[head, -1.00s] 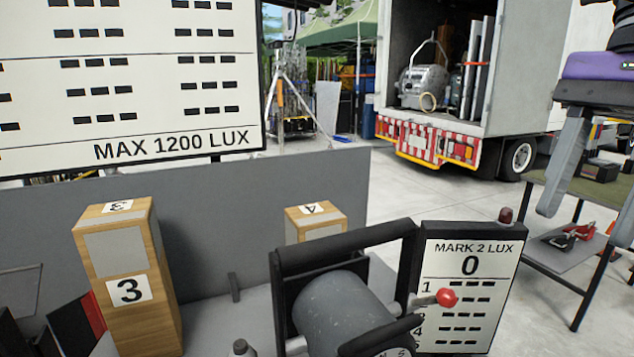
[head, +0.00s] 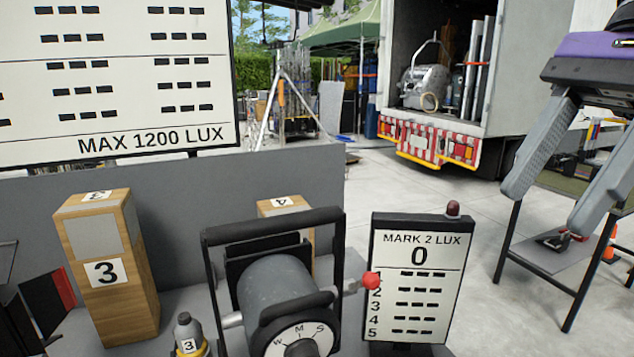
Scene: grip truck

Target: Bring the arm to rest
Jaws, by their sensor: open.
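My gripper (head: 547,210) hangs at the right side of the head view, below a purple band on my arm. Its two grey fingers are spread apart and slant down to the left. Nothing shows between them. In the picture they overlap the dark-framed side table (head: 523,247), but I cannot tell how far above or in front of it they are. My gripper is well to the right of the lamp (head: 283,292), which has a black frame and a dial, and of the "MARK 2 LUX" board (head: 421,258) reading 0.
Wooden blocks numbered 3 (head: 105,285) and 4 (head: 284,205) stand by a grey panel (head: 190,190). A small bottle (head: 187,335) stands at the front. A large lux sign (head: 135,141) is at upper left. An open truck (head: 540,70) stands behind. Paved floor between is clear.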

